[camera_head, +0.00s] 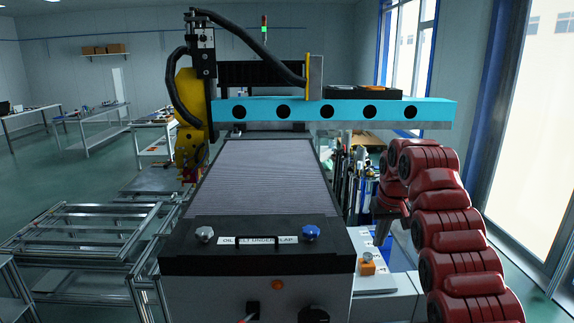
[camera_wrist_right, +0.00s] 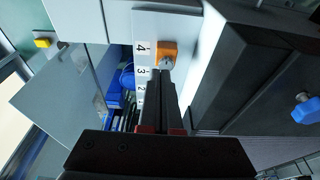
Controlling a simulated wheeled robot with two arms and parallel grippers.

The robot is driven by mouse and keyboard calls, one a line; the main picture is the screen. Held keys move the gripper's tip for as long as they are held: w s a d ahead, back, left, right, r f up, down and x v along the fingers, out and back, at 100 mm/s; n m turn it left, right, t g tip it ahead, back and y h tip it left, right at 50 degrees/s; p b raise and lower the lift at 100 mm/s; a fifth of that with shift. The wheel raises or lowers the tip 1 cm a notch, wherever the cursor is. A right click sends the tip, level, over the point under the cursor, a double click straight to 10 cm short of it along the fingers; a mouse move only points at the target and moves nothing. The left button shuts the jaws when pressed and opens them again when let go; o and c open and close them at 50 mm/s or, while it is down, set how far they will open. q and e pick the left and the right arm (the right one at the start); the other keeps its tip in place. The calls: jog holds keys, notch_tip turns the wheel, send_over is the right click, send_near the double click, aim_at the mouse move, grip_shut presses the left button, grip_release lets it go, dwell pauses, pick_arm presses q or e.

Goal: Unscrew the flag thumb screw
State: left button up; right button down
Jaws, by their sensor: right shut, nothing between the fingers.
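An orange block (camera_head: 367,268) sits on the pale panel to the right of the machine's front box in the head view. It also shows in the wrist view (camera_wrist_right: 159,48), beside printed numbers. A small silver thumb screw (camera_wrist_right: 166,63) is on the block; its flag is too small to make out clearly. My right gripper (camera_wrist_right: 159,73) is shut and empty, its dark fingertips close to the screw. I cannot tell whether they touch it. My left gripper is not in view.
The black-topped front box (camera_head: 258,262) with a grey knob (camera_head: 204,234) and a blue knob (camera_head: 311,233) stands left of the block. A blue gantry beam (camera_head: 335,111) spans above the belt (camera_head: 265,180). Metal frames (camera_head: 75,245) stand at left.

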aim_at(368, 258)
jog(key=f, duration=0.1)
jog(key=a+f, duration=0.1)
jog(key=f, duration=0.1)
jog(key=a+f, duration=0.1)
jog(key=f, duration=0.1)
jog(key=shift+s+a+f, duration=0.1)
jog(key=shift+a, duration=0.1)
jog(key=shift+f+b, duration=0.35)
jog(key=shift+f, duration=0.1)
jog(key=shift+r, duration=0.15)
dwell(0.5)
jog(key=shift+w+d+r+p, duration=0.1)
jog(key=shift+w+d+p, duration=0.2)
jog(key=shift+p, duration=0.4)
jog(key=shift+a, duration=0.1)
dwell(0.3)
